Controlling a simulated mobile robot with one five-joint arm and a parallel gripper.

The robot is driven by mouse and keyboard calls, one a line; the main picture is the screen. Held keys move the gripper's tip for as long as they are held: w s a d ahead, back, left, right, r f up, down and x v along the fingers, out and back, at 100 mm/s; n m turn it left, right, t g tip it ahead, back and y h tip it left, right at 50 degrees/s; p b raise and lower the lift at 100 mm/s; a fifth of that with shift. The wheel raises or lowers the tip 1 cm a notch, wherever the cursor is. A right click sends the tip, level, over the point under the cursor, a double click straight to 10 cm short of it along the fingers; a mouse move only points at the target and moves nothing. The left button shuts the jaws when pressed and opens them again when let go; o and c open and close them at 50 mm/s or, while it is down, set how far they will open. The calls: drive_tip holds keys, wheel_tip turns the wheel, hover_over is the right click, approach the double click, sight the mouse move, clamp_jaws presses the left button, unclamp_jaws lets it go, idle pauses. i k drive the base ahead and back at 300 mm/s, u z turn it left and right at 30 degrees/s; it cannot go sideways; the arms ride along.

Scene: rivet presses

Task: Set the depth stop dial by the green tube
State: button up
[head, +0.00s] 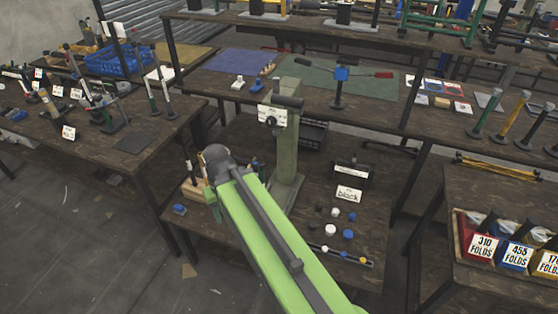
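A pale green upright tube (286,160) stands on the dark wooden bench, a little left of the picture's middle. Near its top, a white plate carries a round black dial (271,122) facing me. The marks on the plate are too small to read. A dark cylinder-shaped head sits on top of the tube. My bright green arm reaches up from the bottom and ends in a dark joint left of the tube and below the dial. My gripper is hidden behind the arm, so its fingers do not show.
A white card reading "block" (348,193) and several white, blue and black caps lie right of the tube. A small blue block (179,209) lies left of my arm. A higher shelf with a green mat (310,90) is behind. Open floor shows at lower left.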

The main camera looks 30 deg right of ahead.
sight(271, 122)
drive_tip(key=z, duration=1)
drive_tip(key=k, duration=1.35)
drive_tip(key=u, duration=0.35)
drive_tip(key=i, duration=1)
drive_tip(key=z, duration=0.05)
